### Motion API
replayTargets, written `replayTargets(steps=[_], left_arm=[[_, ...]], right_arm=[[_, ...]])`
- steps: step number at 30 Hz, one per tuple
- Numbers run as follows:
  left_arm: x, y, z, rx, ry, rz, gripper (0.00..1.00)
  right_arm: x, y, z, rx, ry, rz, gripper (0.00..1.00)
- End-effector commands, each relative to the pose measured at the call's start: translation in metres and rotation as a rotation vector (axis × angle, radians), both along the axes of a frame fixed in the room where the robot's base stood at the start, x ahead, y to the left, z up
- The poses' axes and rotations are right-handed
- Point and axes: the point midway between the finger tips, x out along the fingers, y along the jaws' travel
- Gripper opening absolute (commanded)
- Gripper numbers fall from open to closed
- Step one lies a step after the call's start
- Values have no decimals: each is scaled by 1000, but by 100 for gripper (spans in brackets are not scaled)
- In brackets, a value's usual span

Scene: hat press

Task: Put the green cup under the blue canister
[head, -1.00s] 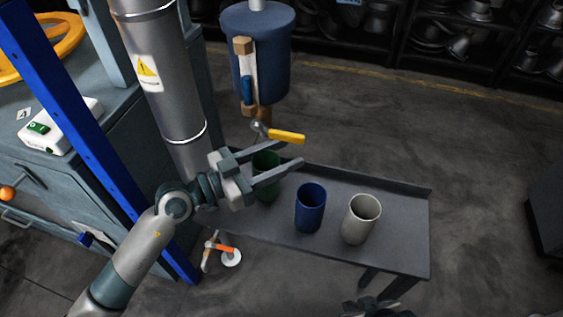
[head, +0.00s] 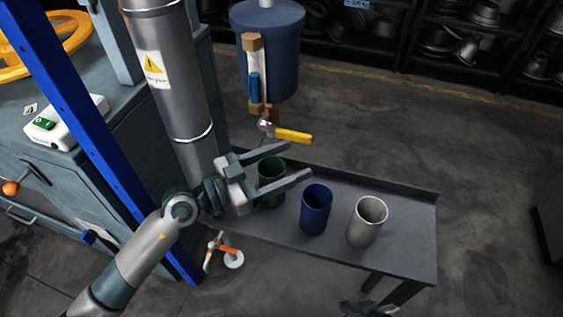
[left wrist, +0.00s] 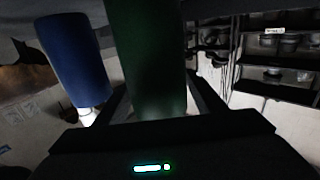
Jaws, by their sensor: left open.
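The green cup (head: 272,168) stands upright at the left end of the grey bench (head: 405,255). My left gripper (head: 299,160) is open, its two fingers on either side of the green cup in the head view, partly hiding it. In the left wrist view the green cup (left wrist: 145,60) fills the space between the fingers; contact cannot be told. The blue canister (head: 268,60) hangs above and behind the bench, with a yellow-handled tap (head: 293,137) below it. My right gripper (head: 368,308) shows only as a dark piece at the bottom edge; its fingers are unclear.
A blue cup (head: 316,210) stands just right of the green cup, and a grey cup (head: 367,220) stands further right. A large metal pipe (head: 172,75) and a blue post (head: 85,130) rise at the left. The bench's right end is clear.

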Motion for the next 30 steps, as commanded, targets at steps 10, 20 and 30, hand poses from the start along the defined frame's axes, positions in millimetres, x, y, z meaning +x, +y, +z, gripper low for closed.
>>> replayTargets(steps=[10, 20, 30], left_arm=[[-9, 18, 2, 1, 2, 1, 63], [-36, 69, 1, 4, 2, 1, 63], [-53, 104, 2, 1, 0, 0, 63]], right_arm=[[0, 0, 1, 1, -2, 0, 0], [-3, -2, -1, -6, 15, 0, 0], [2, 0, -1, 3, -8, -1, 0]])
